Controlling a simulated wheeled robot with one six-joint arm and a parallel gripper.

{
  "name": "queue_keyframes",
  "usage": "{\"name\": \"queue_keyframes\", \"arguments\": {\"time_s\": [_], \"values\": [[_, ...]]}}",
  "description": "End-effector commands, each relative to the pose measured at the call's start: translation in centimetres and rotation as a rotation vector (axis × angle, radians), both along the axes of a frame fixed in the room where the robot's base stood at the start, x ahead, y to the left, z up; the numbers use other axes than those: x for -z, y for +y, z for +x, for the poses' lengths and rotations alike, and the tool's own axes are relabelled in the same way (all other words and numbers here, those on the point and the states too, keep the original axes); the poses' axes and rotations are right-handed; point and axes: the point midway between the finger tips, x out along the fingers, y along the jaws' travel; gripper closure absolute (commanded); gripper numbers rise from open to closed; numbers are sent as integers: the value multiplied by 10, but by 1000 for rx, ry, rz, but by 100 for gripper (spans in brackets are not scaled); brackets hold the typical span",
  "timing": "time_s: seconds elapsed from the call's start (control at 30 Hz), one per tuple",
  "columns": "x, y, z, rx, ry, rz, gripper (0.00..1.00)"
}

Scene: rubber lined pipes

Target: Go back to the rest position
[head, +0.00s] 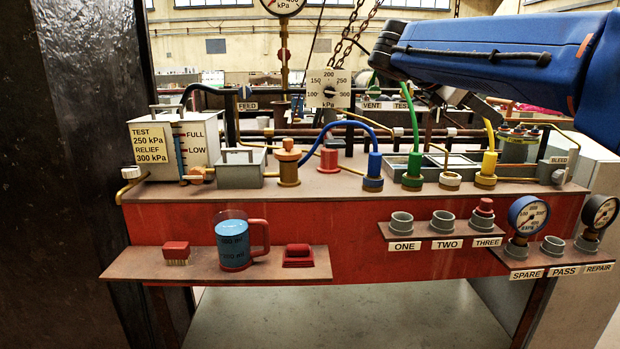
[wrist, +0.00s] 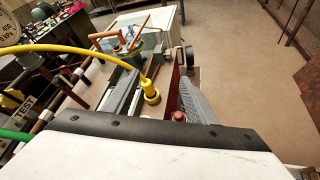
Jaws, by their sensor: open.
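My blue arm crosses the upper right of the head view, above the back of the bench (head: 340,197). The gripper end is mostly hidden behind the arm, near the yellow hose. In the wrist view my gripper (wrist: 157,98) is open and nothing shows held in it. The yellow hose end (head: 486,170) stands upright on the bench. The green hose end (head: 413,172) and blue hose end (head: 373,172) stand upright left of it.
A blue-filled mug (head: 233,243), a red brush (head: 177,253) and a red block (head: 298,256) sit on the front shelf. Sockets ONE and TWO look empty; THREE holds a red plug (head: 485,207). Gauges (head: 528,215) stand at the right. Open floor (wrist: 245,80) lies right in the wrist view.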

Motion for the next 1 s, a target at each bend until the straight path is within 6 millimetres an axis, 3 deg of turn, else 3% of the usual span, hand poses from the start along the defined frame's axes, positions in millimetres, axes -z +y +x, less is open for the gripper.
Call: {"name": "queue_keyframes", "arguments": {"time_s": [0.03,0.17,0.4,0.8,1.0], "values": [[18,-7,-16,11,-31,64,49],[70,-13,-52,53,-126,248,49],[165,-7,-123,205,-306,594,49],[317,42,-241,670,-617,1146,49],[373,70,-282,934,-748,1348,49]]}}
